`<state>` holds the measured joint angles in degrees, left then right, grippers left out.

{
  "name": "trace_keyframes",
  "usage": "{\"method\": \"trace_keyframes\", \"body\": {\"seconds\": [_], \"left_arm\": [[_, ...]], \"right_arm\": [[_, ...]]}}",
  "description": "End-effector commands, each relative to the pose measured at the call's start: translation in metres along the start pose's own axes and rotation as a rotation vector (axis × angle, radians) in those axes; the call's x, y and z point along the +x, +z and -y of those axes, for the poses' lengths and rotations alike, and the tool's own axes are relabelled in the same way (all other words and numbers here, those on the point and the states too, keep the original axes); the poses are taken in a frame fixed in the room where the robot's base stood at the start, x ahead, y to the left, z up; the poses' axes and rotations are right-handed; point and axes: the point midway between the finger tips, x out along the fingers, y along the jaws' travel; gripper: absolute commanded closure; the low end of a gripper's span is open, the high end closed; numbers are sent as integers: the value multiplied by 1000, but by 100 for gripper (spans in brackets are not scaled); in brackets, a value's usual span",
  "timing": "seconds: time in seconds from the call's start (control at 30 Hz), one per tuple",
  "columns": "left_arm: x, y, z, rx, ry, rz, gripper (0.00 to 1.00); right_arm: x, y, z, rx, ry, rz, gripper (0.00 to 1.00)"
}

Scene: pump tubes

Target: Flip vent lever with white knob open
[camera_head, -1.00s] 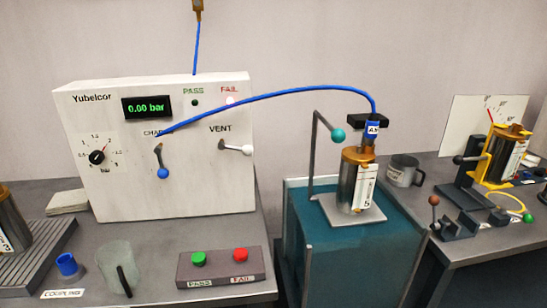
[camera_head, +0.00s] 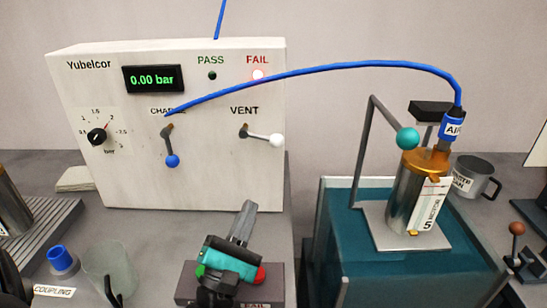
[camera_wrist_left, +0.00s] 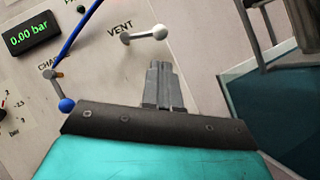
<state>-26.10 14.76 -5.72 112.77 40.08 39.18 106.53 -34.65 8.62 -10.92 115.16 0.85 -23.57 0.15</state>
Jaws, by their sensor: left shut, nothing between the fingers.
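The vent lever's white knob (camera_head: 277,141) sits to the right of its pivot below the VENT label on the white panel box (camera_head: 210,180), with its arm nearly level. In the left wrist view the white knob (camera_wrist_left: 160,33) shows just beyond my fingertips. My left gripper (camera_head: 246,208) is shut and empty, in front of the panel and below the vent lever, apart from it; its shut fingers show in the left wrist view (camera_wrist_left: 158,68). My right gripper is not in view.
The charge lever with its blue knob (camera_head: 172,160) hangs down left of the vent lever. A blue hose (camera_head: 340,66) arches from the panel to the metal cylinder (camera_head: 408,195) on the teal stand (camera_head: 350,230). The display (camera_head: 153,79) reads 0.00 bar. A glass beaker (camera_head: 108,270) stands at front left.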

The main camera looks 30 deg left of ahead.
Motion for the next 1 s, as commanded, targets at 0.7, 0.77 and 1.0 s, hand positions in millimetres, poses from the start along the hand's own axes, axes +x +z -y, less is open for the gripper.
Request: {"method": "trace_keyframes", "body": {"seconds": [0.7,0.77,1.0], "left_arm": [[118,0,0,3,-1,-1,100],[120,0,0,3,-1,-1,100],[120,0,0,3,-1,-1,100]], "right_arm": [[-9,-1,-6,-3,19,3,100],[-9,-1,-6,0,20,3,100],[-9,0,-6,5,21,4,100]]}}
